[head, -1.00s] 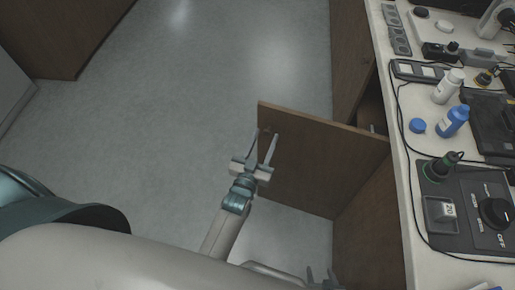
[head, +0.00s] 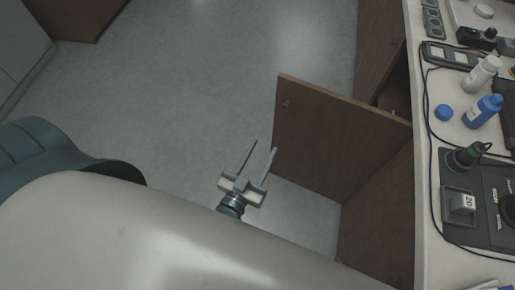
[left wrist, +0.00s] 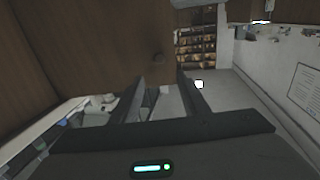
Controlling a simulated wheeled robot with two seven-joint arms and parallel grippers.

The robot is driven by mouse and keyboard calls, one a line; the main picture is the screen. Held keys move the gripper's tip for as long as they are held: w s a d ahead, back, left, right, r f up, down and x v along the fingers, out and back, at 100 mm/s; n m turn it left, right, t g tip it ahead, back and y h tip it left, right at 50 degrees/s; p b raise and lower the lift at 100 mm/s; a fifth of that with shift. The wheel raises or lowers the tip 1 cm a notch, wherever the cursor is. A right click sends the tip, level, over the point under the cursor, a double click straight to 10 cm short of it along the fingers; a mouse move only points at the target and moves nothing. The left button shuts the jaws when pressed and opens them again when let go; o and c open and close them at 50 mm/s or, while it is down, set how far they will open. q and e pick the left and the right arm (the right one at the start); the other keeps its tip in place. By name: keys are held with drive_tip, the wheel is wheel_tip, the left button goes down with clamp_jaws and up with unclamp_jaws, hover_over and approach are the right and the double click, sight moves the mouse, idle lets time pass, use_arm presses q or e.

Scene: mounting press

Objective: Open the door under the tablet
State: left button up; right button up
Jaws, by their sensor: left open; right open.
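The brown cabinet door (head: 335,135) stands swung out from the bench front, with an opening behind its hinged side. Its small dark knob (head: 286,103) is near the free edge. In the left wrist view the door (left wrist: 100,45) fills the upper left, with the knob (left wrist: 158,57) just beyond the fingers. My left gripper (head: 259,148) is open and empty, beside the door's free edge and apart from the knob. A dark flat device (head: 507,115) at the right picture edge may be the tablet; it is mostly cut off. My right gripper is out of view.
The bench top (head: 428,200) runs along the right, with a white bottle (head: 482,72), a blue bottle (head: 483,111), a blue cap (head: 444,112) and a control box (head: 478,205). The grey floor (head: 220,75) left of the door is clear.

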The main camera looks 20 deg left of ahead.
use_arm(q)
drive_tip(key=shift+s, duration=1.15)
drive_tip(key=shift+c, duration=0.6)
